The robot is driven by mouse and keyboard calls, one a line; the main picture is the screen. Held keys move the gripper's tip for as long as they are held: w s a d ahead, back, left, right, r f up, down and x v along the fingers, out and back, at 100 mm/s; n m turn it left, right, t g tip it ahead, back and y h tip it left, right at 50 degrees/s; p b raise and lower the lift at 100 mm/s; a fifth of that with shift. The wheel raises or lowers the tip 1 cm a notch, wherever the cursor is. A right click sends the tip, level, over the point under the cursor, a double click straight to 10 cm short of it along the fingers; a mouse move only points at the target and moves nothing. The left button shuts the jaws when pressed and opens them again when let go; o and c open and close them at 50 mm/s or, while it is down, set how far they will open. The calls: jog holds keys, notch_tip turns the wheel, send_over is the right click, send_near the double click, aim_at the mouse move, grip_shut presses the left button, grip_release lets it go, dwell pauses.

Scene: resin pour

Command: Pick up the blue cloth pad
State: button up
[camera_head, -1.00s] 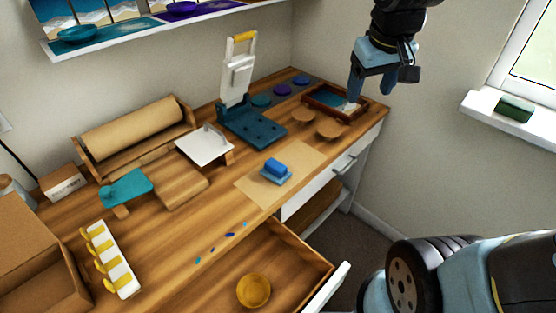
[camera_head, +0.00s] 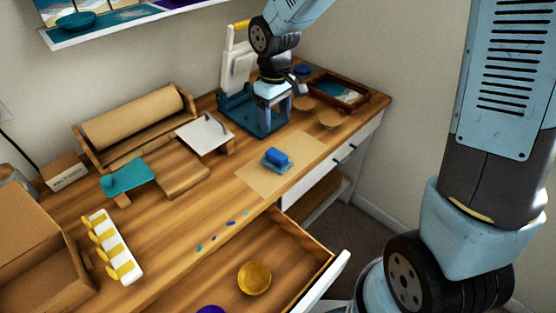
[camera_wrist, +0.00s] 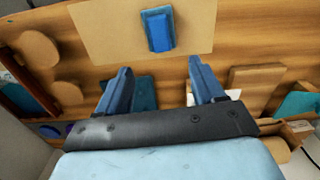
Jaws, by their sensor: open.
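The blue cloth pad (camera_head: 275,156) sits on a flat light-blue piece (camera_head: 277,166) on a tan sheet near the desk's front edge. In the wrist view the blue pad (camera_wrist: 159,31) is at the top middle, beyond my fingertips. My gripper (camera_head: 272,130) is open and empty, pointing down above the desk in front of the teal press, behind the pad and apart from it. In the wrist view my gripper (camera_wrist: 160,78) shows two blue fingers spread wide with nothing between them.
An open drawer (camera_head: 310,255) with a yellow bowl (camera_head: 254,277) juts out at the front. A teal press (camera_head: 232,105), a white-topped stand (camera_head: 205,134) and a paper roll (camera_head: 135,122) stand at the back. The tan sheet (camera_head: 305,150) around the pad is clear.

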send_over(277, 153)
jog(key=f, duration=0.8)
jog(key=shift+a+f, duration=0.1)
jog(key=shift+a, duration=0.2)
jog(key=shift+d+f, duration=0.15)
jog(key=shift+f, duration=1.25)
jog(key=shift+d+f, duration=0.1)
jog(key=shift+f, duration=1.3)
jog(key=shift+c, duration=0.3)
jog(key=c, duration=0.6)
